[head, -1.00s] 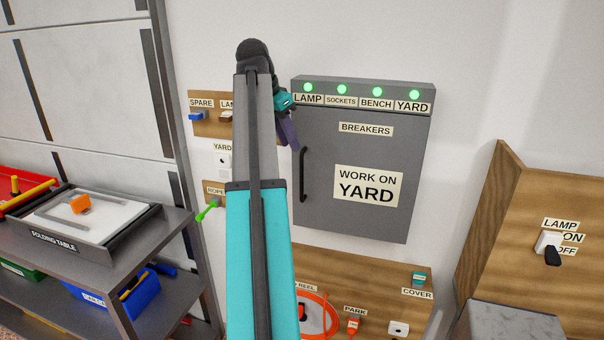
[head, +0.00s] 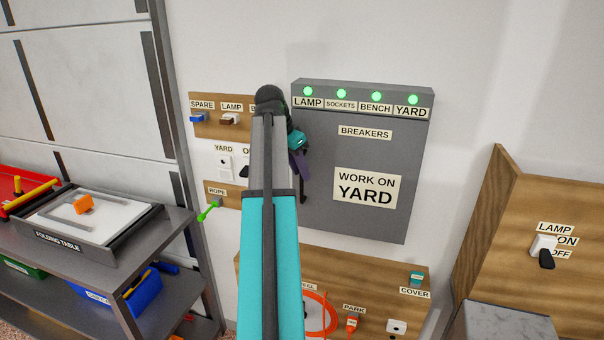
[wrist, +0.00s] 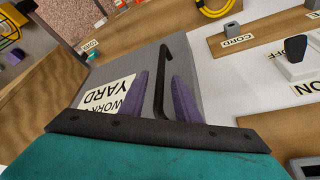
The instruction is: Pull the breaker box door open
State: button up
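The grey breaker box door (head: 345,220) is shut, with a BREAKERS label and a WORK ON YARD sign. Its black bar handle (head: 304,194) is on the left side, with its upper part hidden behind my gripper (head: 300,163) in the head view. In the wrist view my gripper (wrist: 161,84) has its two purple fingers apart. The handle (wrist: 162,75) shows between them, with a visible space on either side. I cannot tell how deep it sits between the fingers.
Four-labelled green lamps top the breaker box (head: 360,88). Left is a board with SPARE and LAMP plugs (head: 228,120) and a green ROPE piece (head: 207,212). Below is a wooden board (head: 385,275) with an orange reel. A shelf cart (head: 150,240) stands left; a LAMP switch (head: 545,246) is right.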

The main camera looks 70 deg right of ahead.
jog(key=shift+p+x, duration=0.35)
jog(key=shift+x, duration=1.1)
grip_shut()
